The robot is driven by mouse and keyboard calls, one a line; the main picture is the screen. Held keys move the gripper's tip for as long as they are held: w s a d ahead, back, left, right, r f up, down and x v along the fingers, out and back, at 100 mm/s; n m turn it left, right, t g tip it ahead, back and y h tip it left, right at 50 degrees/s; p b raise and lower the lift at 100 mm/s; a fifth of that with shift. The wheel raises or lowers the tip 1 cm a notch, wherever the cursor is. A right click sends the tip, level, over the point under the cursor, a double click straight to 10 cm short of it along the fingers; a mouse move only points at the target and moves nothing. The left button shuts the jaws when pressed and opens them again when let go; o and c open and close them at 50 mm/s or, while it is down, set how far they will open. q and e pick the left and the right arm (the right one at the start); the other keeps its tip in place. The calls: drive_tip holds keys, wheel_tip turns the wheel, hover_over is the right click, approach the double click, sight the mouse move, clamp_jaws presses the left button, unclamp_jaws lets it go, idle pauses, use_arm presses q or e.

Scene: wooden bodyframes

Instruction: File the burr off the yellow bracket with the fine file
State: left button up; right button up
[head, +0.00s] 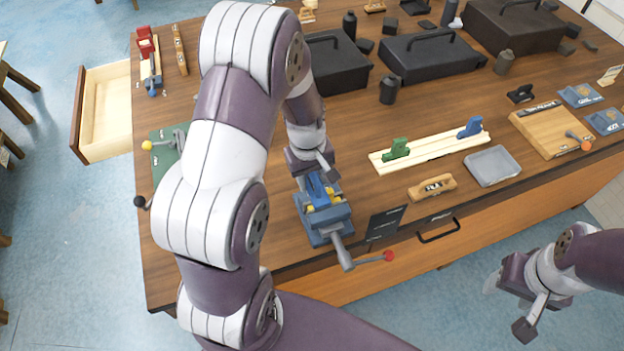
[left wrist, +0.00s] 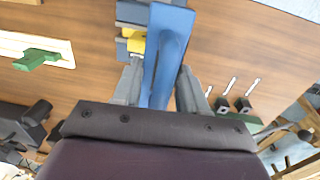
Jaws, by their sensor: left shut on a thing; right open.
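My left gripper (head: 318,168) is shut on a long blue tool (head: 318,188), which looks like the file. In the left wrist view the blue tool (left wrist: 165,50) runs between the fingers (left wrist: 163,88) and extends over the vise. A blue-grey vise (head: 328,228) with a red-knobbed handle stands at the table's front edge. The yellow bracket (head: 341,196) shows in small patches at the vise jaws, and it also shows in the left wrist view (left wrist: 134,41) beside the blue tool. The burr is not discernible. My right gripper (head: 508,305) is open and empty, off the table's front right.
A pale rack (head: 430,152) with green and blue pieces lies right of the vise. A wooden block (head: 432,187) and a grey tray (head: 492,166) are near the front edge. Dark toolboxes (head: 430,55) stand behind. A green mat (head: 165,150) lies left, partly behind my arm.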

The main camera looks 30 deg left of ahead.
use_arm(q)
drive_tip(key=shift+w+d+r+p, duration=0.1)
drive_tip(key=shift+r+p, duration=0.25)
drive_tip(key=shift+r, duration=0.2)
drive_tip(key=shift+w+d+r+p, duration=0.1)
drive_tip(key=shift+r+p, duration=0.2)
drive_tip(key=shift+r, duration=0.2)
wheel_tip(320, 180, up, 2)
drive_tip(key=shift+s+a+r+p, duration=0.1)
drive_tip(key=shift+a+p, duration=0.05)
drive_tip(key=shift+p, duration=0.85)
drive_tip(key=shift+r, duration=0.3)
